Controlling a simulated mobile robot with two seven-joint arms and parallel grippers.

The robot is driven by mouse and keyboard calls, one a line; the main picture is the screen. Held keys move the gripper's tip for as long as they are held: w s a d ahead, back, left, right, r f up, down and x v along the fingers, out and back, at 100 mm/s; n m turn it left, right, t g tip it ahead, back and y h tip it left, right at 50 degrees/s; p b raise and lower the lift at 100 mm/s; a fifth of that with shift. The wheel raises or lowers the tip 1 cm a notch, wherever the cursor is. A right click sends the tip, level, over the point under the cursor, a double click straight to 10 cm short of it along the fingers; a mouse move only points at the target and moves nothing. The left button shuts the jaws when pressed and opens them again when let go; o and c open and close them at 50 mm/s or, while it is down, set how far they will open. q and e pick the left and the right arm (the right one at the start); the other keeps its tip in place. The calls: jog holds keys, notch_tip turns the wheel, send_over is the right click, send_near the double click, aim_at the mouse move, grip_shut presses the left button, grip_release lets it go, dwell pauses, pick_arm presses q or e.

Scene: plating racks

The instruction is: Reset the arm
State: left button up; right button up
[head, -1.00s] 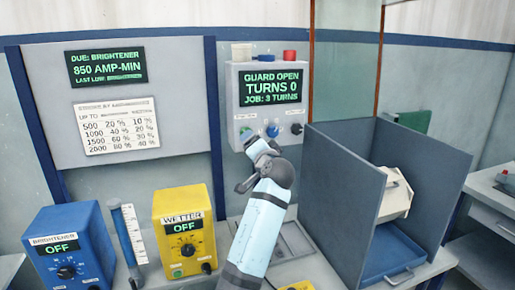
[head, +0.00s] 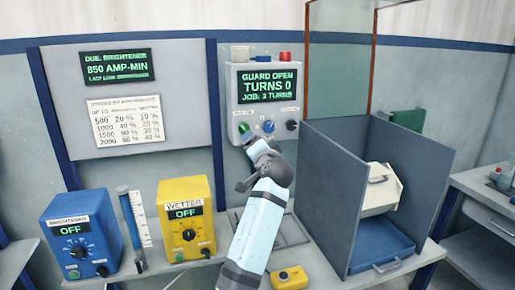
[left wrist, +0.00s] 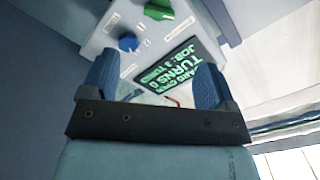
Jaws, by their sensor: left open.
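My left gripper (head: 250,139) is raised in front of the lower left of the grey control panel (head: 237,105), just below its green knob (head: 244,128) in the head view. In the left wrist view the two blue fingers of the gripper (left wrist: 155,80) are spread apart with nothing held between them. The panel's blue knob (left wrist: 128,42) and green knob (left wrist: 158,10) lie beyond the fingers. The panel's display (head: 269,86) reads "GUARD OPEN, TURNS 0, JOB: 3 TURNS". My right gripper is not in view.
A grey-walled bay (head: 335,190) is close on the right. A small yellow item (head: 290,278) lies in front.

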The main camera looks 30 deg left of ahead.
pick_arm(q)
jog(key=shift+a, duration=0.1)
jog(key=s+d+f+m+t+h+p, duration=0.15)
jog(key=s+d+f+h+p, duration=0.3)
jog(key=f, duration=0.65)
jog(key=s+d+f+m+h+p, duration=0.15)
jog(key=s+d+f+h, duration=0.45)
jog(key=f, duration=0.6)
jog(key=s+d+f+g+h+p, duration=0.1)
jog(key=s+d+f+h+p, duration=0.1)
jog(key=s, duration=1.2)
jog(key=s+d+f+n+g+h+p, duration=0.1)
jog(key=s+d+f+h, duration=0.3)
jog(key=s+f, duration=0.5)
jog(key=s+d+p, duration=0.1)
jog(key=s+d, duration=0.1)
jog(key=s, duration=0.3)
jog(key=shift+s+d+g+p, duration=0.35)
jog(key=shift+p, duration=0.05)
